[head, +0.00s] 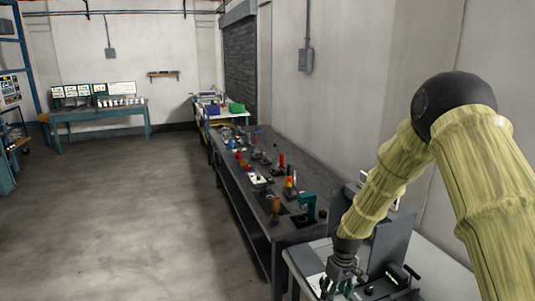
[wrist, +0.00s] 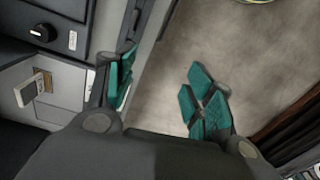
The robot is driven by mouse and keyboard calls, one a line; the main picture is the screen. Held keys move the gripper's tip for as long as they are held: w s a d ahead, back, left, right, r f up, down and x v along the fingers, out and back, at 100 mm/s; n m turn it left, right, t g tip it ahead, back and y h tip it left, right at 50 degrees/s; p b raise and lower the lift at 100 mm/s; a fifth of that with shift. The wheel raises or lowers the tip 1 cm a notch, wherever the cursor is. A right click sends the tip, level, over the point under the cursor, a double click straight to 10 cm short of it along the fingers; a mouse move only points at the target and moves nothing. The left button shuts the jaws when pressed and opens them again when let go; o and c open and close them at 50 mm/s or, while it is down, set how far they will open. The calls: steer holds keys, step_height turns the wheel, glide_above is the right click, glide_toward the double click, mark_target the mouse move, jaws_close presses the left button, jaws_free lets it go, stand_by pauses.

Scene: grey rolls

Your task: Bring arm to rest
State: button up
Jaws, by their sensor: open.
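My arm, in a yellow-green sleeve, comes in from the right of the head view and bends down at a dark elbow. My gripper (head: 338,286) hangs at its end, low in the head view, over the near edge of a light-topped table. In the wrist view my gripper (wrist: 163,88) shows two teal-padded fingers spread wide apart. Nothing is between them, only the concrete floor beyond. The fingertips in the head view are small and partly cut off by the frame edge.
A grey device with a black knob (wrist: 72,40) is close beside the left finger in the wrist view. A long dark workbench (head: 237,172) with several tools runs along the wall. A teal desk (head: 100,112) stands far off. Open floor (head: 130,220) lies to the left.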

steer(key=s+a+f+m+b, duration=0.25)
steer(key=s+f+b, duration=0.35)
steer(key=s+f, duration=1.55)
steer(key=s+d+f+m+b, duration=0.1)
steer(key=s+f, duration=0.3)
steer(key=s, duration=0.7)
steer(key=s+d+f+m+b, duration=0.2)
steer(key=s+f+b, duration=0.2)
steer(key=s, duration=0.7)
steer(key=shift+s+f, duration=0.3)
steer(key=shift+f, duration=0.2)
